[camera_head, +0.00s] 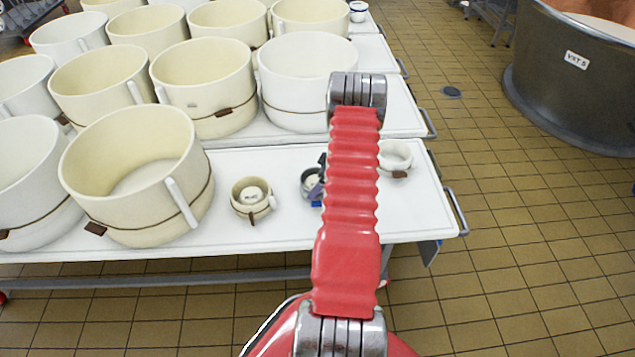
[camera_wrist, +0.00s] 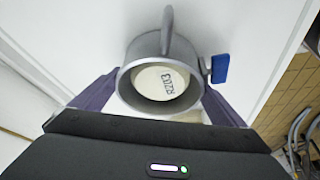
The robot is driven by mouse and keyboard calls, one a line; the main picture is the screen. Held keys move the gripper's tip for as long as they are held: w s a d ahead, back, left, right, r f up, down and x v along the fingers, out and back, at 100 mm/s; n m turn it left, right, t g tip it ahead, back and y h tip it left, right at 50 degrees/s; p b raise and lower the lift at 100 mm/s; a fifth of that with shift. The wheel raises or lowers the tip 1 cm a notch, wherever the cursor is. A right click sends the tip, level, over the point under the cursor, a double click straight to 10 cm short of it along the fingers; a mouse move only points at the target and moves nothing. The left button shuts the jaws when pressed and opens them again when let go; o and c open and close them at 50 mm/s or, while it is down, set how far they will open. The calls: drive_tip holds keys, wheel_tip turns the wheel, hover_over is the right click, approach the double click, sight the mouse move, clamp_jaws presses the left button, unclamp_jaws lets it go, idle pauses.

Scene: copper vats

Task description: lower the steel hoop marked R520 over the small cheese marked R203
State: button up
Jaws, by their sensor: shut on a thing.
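The steel hoop (camera_wrist: 146,47) is a grey ring with a bar handle on its far side and a blue tag at its right. My gripper (camera_wrist: 162,92) is shut on it, with a finger against each side. I cannot tell how far down around the cheese the hoop sits. In the head view the hoop (camera_head: 306,176) is partly hidden by my red arm, which also hides most of my gripper. The R520 mark is not readable.
A small cream mould (camera_head: 250,198) stands left of the hoop, and a white one (camera_head: 395,158) stands to its right. Large cream moulds (camera_head: 137,180) fill the left and back of the white table (camera_head: 275,232). A copper vat (camera_head: 570,85) stands at the right.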

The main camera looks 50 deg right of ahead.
drive_tip(key=shift+f, duration=0.3)
idle(0.5)
drive_tip(key=o, duration=1)
drive_tip(key=shift+r, duration=3.45)
drive_tip(key=shift+w+r, duration=0.1)
